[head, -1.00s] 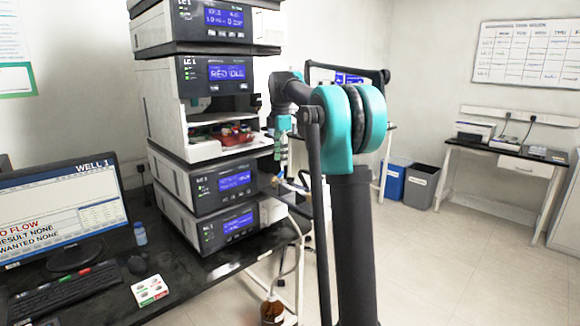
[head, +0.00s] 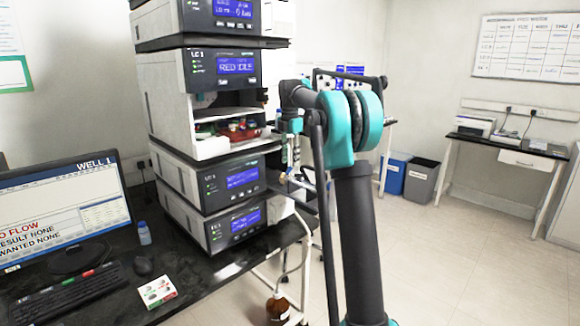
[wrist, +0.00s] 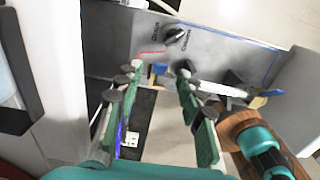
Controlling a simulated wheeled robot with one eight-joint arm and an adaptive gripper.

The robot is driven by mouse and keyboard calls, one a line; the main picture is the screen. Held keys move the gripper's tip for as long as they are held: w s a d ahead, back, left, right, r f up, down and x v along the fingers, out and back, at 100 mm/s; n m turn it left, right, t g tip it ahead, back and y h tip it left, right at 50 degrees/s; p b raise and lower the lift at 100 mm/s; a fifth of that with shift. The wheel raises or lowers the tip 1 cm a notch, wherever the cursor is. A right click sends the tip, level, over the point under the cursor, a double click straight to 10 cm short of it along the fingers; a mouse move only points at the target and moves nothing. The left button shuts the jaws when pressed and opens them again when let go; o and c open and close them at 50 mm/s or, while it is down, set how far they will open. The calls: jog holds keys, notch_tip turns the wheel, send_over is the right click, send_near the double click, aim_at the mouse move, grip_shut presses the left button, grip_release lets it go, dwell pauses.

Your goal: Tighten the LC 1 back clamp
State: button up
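The LC 1 stack (head: 222,140) stands on the dark bench in the head view, with an open bay in its middle. My gripper (head: 293,172) hangs beside the stack's right side, pointing down. In the wrist view my gripper (wrist: 162,76) has its two green fingers spread apart, with nothing visibly held between the tips. Beyond the tips is a grey panel (wrist: 215,50) with a dark knob (wrist: 175,33) marked "Column" and another dark round knob (wrist: 183,68). A blue piece (wrist: 159,68) lies near the tips. I cannot tell which part is the back clamp.
A white casing (wrist: 50,60) fills the wrist view's left. A brown bottle (head: 278,308) stands low beside the bench (head: 110,310). The floor at the right is open, with bins (head: 420,180) behind.

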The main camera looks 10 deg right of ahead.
aim_at(290, 168)
jog(key=shift+f, duration=1.55)
grip_shut()
